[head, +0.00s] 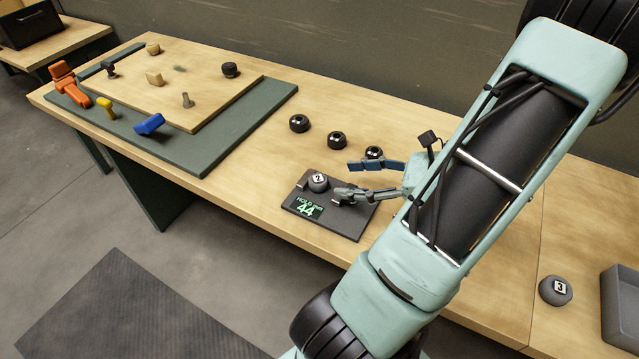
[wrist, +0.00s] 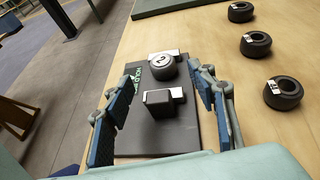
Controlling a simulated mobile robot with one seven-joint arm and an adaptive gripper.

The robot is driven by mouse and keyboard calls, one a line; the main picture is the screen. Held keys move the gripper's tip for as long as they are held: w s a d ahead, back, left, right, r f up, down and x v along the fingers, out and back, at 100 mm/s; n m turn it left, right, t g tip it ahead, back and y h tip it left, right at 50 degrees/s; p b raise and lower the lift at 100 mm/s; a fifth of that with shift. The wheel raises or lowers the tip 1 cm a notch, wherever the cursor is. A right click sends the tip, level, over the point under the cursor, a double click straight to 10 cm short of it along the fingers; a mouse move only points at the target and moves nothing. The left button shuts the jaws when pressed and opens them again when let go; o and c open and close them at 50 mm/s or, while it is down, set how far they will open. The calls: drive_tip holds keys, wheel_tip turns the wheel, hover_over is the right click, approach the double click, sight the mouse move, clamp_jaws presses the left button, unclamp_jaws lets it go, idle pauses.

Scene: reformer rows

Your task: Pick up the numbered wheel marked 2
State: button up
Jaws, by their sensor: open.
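The grey wheel marked 2 (head: 318,182) sits on a dark device (head: 330,222) with a green display reading HOLD and 44. In the wrist view the wheel (wrist: 162,67) lies between two blocky jaws of the device, with the 2 facing up. My gripper (head: 346,180) is open and empty, to the right of the wheel in the head view. In the wrist view my gripper (wrist: 161,72) has its blue-padded fingers spread left and right, apart from the wheel. The near jaw, a dark block with a white face (wrist: 160,100), stands between the fingers.
Three black wheels (head: 299,123) (head: 336,140) (head: 374,153) lie behind the device. A wheel marked 3 (head: 556,290) and a grey tray (head: 622,310) are at the right. A green mat (head: 245,115) with a board and coloured parts lies at the left. Bare wood separates mat and device.

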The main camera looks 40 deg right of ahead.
sight(319, 179)
drive_tip(key=shift+x, duration=3.55)
drive_tip(key=shift+d, duration=0.1)
drive_tip(key=c, duration=1.4)
